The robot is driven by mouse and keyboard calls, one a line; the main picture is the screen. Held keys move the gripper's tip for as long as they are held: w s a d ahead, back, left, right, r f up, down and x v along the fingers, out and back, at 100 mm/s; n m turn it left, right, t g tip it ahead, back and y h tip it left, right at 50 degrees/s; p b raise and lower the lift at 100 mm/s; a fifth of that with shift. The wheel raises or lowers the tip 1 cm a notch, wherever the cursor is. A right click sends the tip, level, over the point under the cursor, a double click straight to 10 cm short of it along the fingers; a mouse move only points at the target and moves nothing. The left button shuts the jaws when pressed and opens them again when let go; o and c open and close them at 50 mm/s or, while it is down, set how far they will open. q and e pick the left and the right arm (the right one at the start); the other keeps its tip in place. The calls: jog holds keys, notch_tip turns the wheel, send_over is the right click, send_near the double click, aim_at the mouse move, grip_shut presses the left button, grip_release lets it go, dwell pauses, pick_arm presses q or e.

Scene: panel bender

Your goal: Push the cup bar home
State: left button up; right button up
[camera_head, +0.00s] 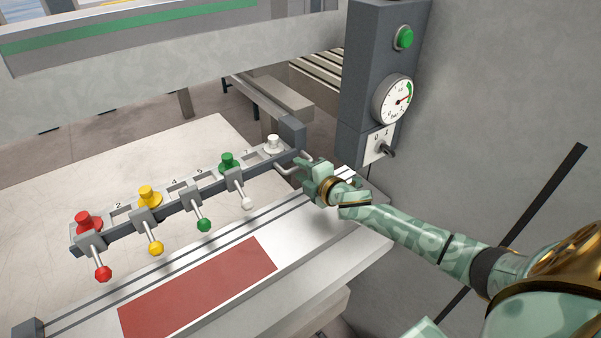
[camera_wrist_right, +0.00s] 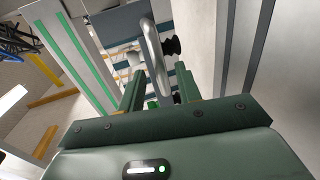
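The cup bar (camera_head: 170,208) is a long dark grey bar above the pale sheet. It carries a red cup (camera_head: 88,221), a yellow cup (camera_head: 150,197), a green cup (camera_head: 228,163) and a white cup (camera_head: 273,146). Levers with red, yellow, green and white knobs stick out from its near side. A metal loop handle (camera_head: 285,170) is at its right end. My right gripper (camera_head: 306,170) is at this handle. In the right wrist view the handle (camera_wrist_right: 154,55) shows between the parted fingers, with gaps visible beside it. Contact is unclear. My left gripper is out of view.
A grey post with a green button (camera_head: 404,37), a gauge (camera_head: 397,100) and a 0-1 switch (camera_head: 383,148) stands just behind my right gripper. A table with a red-brown pad (camera_head: 200,290) lies in front of the bar. A machine beam (camera_head: 180,65) crosses the back.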

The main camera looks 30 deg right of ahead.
aim_at(287, 158)
grip_shut()
jog(key=shift+r+x, duration=0.25)
jog(key=shift+x, duration=1)
jog(key=shift+r+x, duration=0.25)
jog(key=shift+x, duration=0.95)
jog(key=shift+r, duration=0.1)
grip_release()
jog(key=shift+s, duration=0.15)
